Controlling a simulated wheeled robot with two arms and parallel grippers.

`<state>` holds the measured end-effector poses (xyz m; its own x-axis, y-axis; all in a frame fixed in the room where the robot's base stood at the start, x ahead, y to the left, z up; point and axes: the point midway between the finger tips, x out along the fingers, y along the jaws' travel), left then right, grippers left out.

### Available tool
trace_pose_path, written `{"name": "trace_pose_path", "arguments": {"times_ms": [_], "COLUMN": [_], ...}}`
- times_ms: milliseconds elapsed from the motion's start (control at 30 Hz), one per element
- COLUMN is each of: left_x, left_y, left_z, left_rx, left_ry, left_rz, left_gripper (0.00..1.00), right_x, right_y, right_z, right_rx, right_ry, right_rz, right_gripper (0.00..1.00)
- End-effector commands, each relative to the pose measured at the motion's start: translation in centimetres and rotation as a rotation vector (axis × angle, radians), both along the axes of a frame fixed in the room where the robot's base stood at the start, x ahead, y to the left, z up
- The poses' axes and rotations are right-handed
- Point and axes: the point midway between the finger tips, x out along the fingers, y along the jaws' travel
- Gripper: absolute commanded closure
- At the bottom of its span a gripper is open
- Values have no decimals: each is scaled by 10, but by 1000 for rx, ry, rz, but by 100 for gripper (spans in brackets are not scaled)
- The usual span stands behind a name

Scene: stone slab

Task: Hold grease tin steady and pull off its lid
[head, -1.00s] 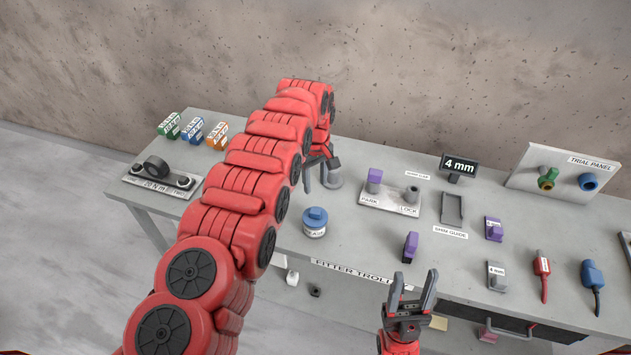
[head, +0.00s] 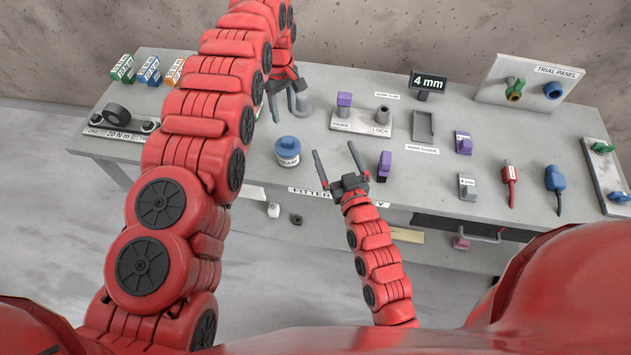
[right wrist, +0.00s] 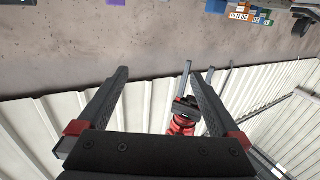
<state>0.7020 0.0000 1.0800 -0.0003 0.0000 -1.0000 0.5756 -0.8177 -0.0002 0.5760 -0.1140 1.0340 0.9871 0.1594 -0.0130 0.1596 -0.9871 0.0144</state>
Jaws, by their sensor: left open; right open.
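The grease tin (head: 288,159) stands upright near the front edge of the grey bench, with its blue lid (head: 288,143) on top. My left gripper (head: 283,113) is open and points down behind the tin, beside a grey cylinder, and is apart from the tin. My right gripper (head: 336,148) is open and empty to the right of the tin, its fingers spread and pointing away from me. Its open fingers also show in the right wrist view (right wrist: 160,75), with nothing between them. The tin is not seen in that view.
The grey cylinder (head: 302,103) stands close to my left gripper. A purple block (head: 384,166) stands right of my right gripper. The park/lock plate (head: 361,124) lies behind. The bench (head: 330,135) is bare between the tin and that plate.

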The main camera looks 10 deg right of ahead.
Motion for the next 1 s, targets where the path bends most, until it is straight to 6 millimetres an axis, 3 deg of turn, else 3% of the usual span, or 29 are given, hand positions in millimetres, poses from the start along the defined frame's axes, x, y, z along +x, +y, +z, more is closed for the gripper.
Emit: {"name": "trace_pose_path", "arguments": {"times_ms": [200, 467, 667, 1000], "left_x": [0, 0, 0, 0], "left_y": [0, 0, 0, 0], "left_z": [0, 0, 0, 0], "left_rx": [0, 0, 0, 0], "left_ry": [0, 0, 0, 0], "left_rz": [0, 0, 0, 0], "left_gripper": [50, 50, 50, 50], "right_x": [-19, -30, -6, 54], "right_y": [37, 55, 65, 87], "right_z": [-46, -68, -78, -104], "right_rx": [-54, -85, -84, -85], "right_ry": [260, 373, 373, 372], "right_rz": [132, 198, 201, 199], "right_gripper": [0, 0, 0, 0]}}
